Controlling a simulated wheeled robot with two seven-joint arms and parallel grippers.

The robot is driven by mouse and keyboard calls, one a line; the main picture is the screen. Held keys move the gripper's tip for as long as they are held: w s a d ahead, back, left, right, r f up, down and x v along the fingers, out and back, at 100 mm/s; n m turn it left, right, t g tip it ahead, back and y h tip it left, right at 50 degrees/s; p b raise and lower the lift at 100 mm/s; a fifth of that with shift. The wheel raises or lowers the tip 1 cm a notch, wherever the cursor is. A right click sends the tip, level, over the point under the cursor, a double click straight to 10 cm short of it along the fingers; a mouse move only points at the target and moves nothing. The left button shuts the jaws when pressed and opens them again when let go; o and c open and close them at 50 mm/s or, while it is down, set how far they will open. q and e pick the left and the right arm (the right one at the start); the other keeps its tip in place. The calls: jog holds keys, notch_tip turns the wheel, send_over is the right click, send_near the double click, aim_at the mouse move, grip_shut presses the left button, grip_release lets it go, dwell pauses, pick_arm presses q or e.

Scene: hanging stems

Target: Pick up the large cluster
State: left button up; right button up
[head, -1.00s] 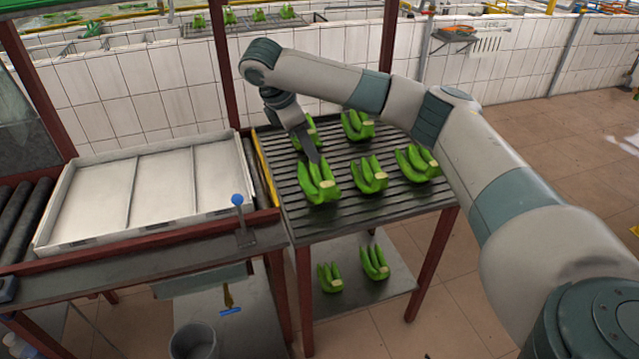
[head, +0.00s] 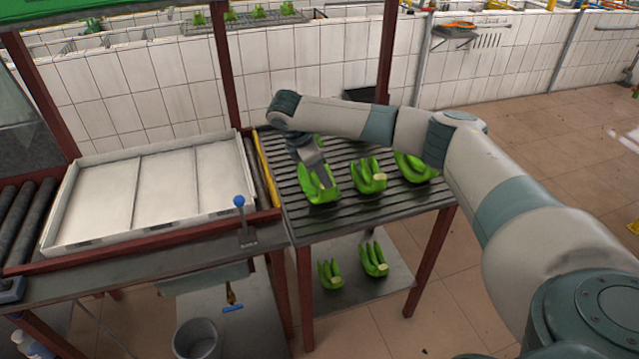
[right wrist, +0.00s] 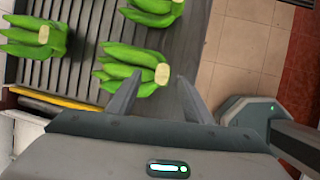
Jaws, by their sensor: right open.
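Green banana clusters with pale cut crowns lie on the slatted table (head: 296,221). The front-left cluster (head: 322,193) looks the largest, though I cannot be sure. My right gripper (head: 322,180) is right above it and hides part of it. In the right wrist view this cluster (right wrist: 128,58) lies just beyond the open fingertips (right wrist: 159,78), its crown between them. I cannot tell if the fingers touch it. My left gripper is not in view.
A middle cluster (head: 369,178) and a right cluster (head: 408,166) lie beside it. An empty white tray (head: 110,195) stands left of the table. Two clusters (head: 373,260) lie on the lower shelf.

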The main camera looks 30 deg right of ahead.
aim_at(318, 180)
jog(key=shift+s+d+f+p, duration=0.15)
jog(key=shift+d+f+p, duration=0.2)
jog(key=shift+f+p, duration=0.35)
jog(key=p+x, duration=0.1)
jog(key=x, duration=0.1)
jog(key=shift+s+d+f, duration=0.1)
jog(key=shift+s+f, duration=0.05)
jog(key=shift+f, duration=0.25)
jog(key=shift+d+f, duration=0.15)
jog(key=shift+f, duration=0.25)
jog(key=c, duration=1)
jog(key=shift+r, duration=0.1)
grip_shut()
